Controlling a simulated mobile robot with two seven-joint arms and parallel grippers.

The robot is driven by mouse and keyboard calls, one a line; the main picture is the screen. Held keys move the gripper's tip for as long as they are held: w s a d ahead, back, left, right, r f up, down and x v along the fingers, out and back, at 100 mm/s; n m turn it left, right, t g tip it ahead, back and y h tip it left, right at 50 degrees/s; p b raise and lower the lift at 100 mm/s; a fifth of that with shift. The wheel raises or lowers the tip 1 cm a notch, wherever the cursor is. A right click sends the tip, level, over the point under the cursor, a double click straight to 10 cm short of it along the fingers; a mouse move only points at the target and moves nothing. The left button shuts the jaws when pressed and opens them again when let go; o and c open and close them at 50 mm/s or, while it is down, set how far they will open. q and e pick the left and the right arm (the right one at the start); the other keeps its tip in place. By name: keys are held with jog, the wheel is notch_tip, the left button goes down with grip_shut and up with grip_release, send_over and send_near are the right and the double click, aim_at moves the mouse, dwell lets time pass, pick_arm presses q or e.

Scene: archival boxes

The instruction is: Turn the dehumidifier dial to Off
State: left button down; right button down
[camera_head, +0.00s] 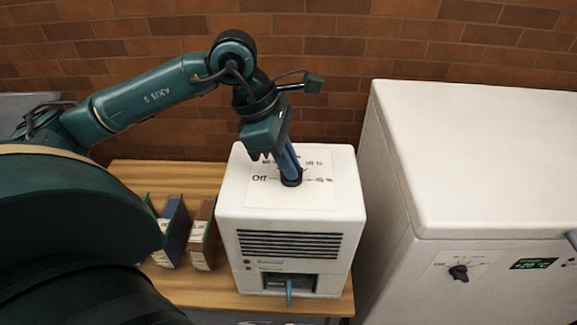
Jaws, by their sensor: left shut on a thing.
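The white dehumidifier (290,250) stands on a wooden table top. A white label with "Off" at its left lies on its top face. The dark round dial (291,180) is in the middle of that label. My left gripper (290,172) comes down from above and is shut on the dial. The gripper's fingers hide much of the dial, so I cannot read where it points. My right gripper is not in view.
A large white cabinet (490,150) with its own black knob (459,272) and a small display stands to the right. A blue box file (174,232) and a brown one (203,235) stand left of the dehumidifier. A brick wall is close behind.

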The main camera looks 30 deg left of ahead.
pick_arm(q)
jog(key=shift+n+b, duration=0.3)
jog(key=shift+n, duration=0.3)
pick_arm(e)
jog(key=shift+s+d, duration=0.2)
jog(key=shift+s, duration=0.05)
pick_arm(q)
jog(key=shift+n+t, duration=0.3)
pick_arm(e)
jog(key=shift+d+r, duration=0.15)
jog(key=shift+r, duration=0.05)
pick_arm(q)
jog(key=c, duration=1.5)
grip_release()
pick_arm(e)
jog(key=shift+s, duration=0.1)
pick_arm(q)
jog(key=p+v, duration=0.1)
jog(key=v, duration=1.2)
jog(key=shift+s+r, duration=0.1)
jog(key=shift+r, duration=0.05)
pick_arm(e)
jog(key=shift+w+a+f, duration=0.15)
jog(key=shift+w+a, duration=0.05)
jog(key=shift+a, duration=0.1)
